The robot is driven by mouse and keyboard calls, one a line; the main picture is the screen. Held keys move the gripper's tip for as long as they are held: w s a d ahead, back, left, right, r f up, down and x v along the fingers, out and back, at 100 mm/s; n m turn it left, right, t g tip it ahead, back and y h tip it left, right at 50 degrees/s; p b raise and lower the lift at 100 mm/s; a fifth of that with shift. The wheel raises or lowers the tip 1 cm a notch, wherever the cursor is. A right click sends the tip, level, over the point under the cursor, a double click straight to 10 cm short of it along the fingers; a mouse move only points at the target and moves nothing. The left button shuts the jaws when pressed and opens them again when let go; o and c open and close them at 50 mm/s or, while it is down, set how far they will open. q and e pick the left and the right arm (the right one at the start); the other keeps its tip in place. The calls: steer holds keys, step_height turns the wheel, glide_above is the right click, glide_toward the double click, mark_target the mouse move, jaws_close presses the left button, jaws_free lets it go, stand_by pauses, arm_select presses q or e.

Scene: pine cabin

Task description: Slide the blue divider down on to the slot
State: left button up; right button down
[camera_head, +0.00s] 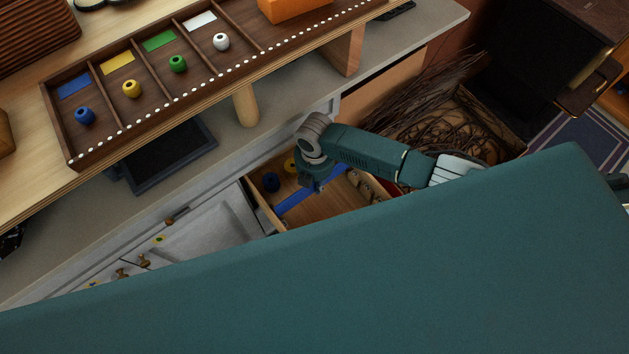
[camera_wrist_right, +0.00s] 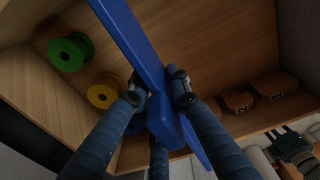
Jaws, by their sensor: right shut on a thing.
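The blue divider (camera_head: 296,203) is a thin blue plate inside the open wooden drawer (camera_head: 325,207). In the head view it runs on both sides of my right gripper (camera_head: 316,183), which hides its middle. In the right wrist view the gripper (camera_wrist_right: 160,92) is shut on the divider (camera_wrist_right: 133,38), with fingers on both faces. The divider crosses the drawer interior (camera_wrist_right: 175,40) between spools on one side and wooden blocks on the other. The slot is not visible, and I cannot tell whether the divider touches the drawer floor.
Green (camera_wrist_right: 70,52) and yellow (camera_wrist_right: 103,93) spools lie on one side of the divider; a dark blue spool (camera_head: 270,181) is nearby. Wooden blocks (camera_wrist_right: 236,98) sit across from them. A compartment tray (camera_head: 115,115) with spools stands above. A teal surface (camera_head: 400,270) covers the foreground.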

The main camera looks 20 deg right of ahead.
steer(key=shift+f, duration=0.25)
stand_by(0.4)
steer(key=shift+f+b, duration=0.6)
steer(key=shift+f, duration=0.15)
steer(key=c, duration=1.6)
jaws_free()
steer(key=shift+o, duration=0.2)
step_height(320, 180, up, 12)
steer(key=shift+r, duration=0.1)
